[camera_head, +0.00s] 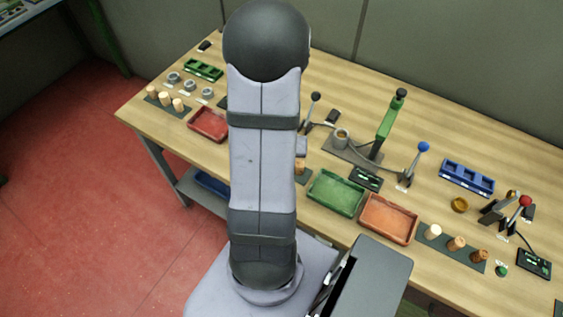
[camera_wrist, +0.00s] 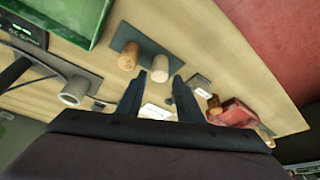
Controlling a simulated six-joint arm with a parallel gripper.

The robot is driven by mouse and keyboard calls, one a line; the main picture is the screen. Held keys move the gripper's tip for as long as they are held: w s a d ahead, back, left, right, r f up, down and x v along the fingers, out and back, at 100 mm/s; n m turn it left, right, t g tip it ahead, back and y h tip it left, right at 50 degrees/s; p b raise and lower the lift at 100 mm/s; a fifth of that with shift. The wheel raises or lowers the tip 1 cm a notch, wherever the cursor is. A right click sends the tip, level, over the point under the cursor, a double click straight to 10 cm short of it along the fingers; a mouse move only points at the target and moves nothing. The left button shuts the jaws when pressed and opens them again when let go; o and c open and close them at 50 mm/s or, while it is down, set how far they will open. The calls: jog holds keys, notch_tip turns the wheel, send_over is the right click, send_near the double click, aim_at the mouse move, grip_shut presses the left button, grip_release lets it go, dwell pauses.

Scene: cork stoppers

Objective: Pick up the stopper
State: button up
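My gripper (camera_wrist: 161,78) is open in the wrist view, its two dark fingers apart. A pale stopper (camera_wrist: 160,66) shows in line with the gap, seemingly beyond the fingertips; I cannot tell how far. A browner stopper (camera_wrist: 128,57) stands beside it, to the left, on a dark plate (camera_wrist: 122,40). In the head view my arm hides the gripper. One stopper (camera_head: 300,165) there is partly hidden at the arm's right edge. Several more stand in rows on dark strips at the left (camera_head: 164,98) and right (camera_head: 456,243). Which stopper is meant is unclear.
A green tray (camera_head: 336,193) and an orange tray (camera_head: 389,219) lie right of my arm. A red tray (camera_head: 208,124) lies left. Behind are a green lever press (camera_head: 388,122) and a blue-knobbed lever (camera_head: 423,147). Bare wood shows along the table's back.

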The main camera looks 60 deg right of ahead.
jog(key=shift+p+x, duration=0.4)
jog(key=shift+x, duration=1.95)
jog(key=c, duration=0.8)
